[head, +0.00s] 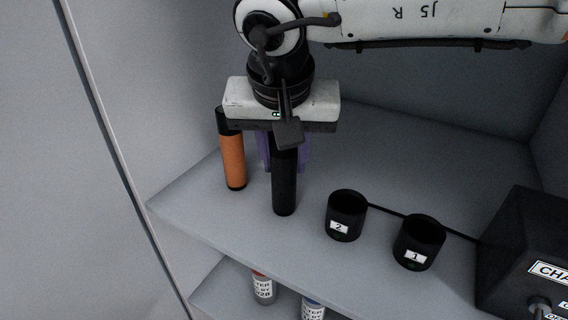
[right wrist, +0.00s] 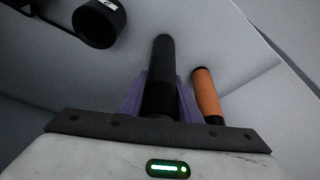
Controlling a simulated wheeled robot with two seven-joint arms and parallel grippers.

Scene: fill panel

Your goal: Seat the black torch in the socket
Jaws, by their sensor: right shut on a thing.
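The black torch (head: 284,188) stands upright at the left of the shelf in the head view, its top hidden behind my right gripper (head: 284,155). The right gripper's purple fingers are shut around the torch. In the right wrist view the torch (right wrist: 160,85) sits between the two purple fingers (right wrist: 158,98). I cannot tell whether its lower end touches the shelf. Two black cup sockets stand to the right of the torch: one labelled 2 (head: 345,217) and one labelled 1 (head: 418,243). Both look empty. My left gripper is out of view.
An orange torch with black ends (head: 233,160) stands close to the left of my right gripper. A black charger box (head: 530,255) stands at the right, joined to the sockets by a cable. Labelled bottles (head: 263,288) stand on a lower shelf (head: 228,290).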

